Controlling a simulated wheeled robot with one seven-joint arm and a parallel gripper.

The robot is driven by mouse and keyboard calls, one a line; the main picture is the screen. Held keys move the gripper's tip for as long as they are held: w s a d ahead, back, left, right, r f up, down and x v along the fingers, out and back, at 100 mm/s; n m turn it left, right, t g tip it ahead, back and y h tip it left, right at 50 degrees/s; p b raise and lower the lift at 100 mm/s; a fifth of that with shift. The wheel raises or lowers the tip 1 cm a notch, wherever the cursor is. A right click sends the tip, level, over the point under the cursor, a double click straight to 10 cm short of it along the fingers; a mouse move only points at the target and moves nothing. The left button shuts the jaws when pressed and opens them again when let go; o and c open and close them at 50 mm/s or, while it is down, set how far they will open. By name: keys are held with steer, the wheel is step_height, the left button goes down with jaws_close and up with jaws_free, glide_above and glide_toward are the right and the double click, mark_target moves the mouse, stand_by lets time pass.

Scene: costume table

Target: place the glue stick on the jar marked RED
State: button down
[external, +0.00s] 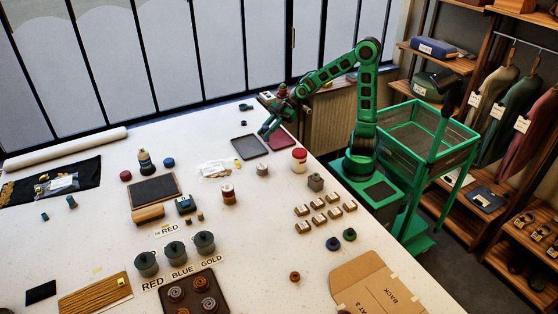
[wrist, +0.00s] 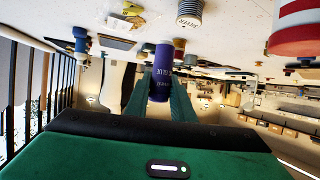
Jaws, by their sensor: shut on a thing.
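My gripper (external: 266,133) is at the far end of the table, low over the dark trays. In the wrist view my gripper (wrist: 161,98) is shut on a purple cylinder with pale lettering, which looks like the glue stick (wrist: 160,75). It is held between the green fingers; in the external view I cannot make it out. Three dark lidded jars stand at the table's near side. The jar by the RED label (external: 146,264) is leftmost, the one by BLUE (external: 175,251) is in the middle, the one by GOLD (external: 204,242) is rightmost.
A grey tray (external: 245,147) and a dark red tray (external: 284,141) lie near my gripper. A red-lidded white jar (external: 299,161), spools (external: 228,195) and a dark board (external: 154,190) stand between there and the jars. A brown tray of coils (external: 180,308) lies in front of the jars.

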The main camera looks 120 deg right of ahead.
steer(key=s+a+r+n+g+y, duration=0.45)
steer(key=s+a, duration=0.25)
steer(key=a, duration=0.5)
steer(key=s+a+r+n+g+y, duration=0.3)
steer(key=s+a+r+n, duration=0.25)
steer(key=s+a, duration=0.4)
steer(key=w+d+f, duration=0.4)
steer(key=w, duration=0.1)
steer(key=shift+d+m, duration=0.3)
steer(key=shift+d, duration=0.05)
steer(key=shift+d+y, duration=0.1)
steer(key=shift+y, duration=0.15)
glide_above(299, 152)
steer(key=shift+f, duration=3.25)
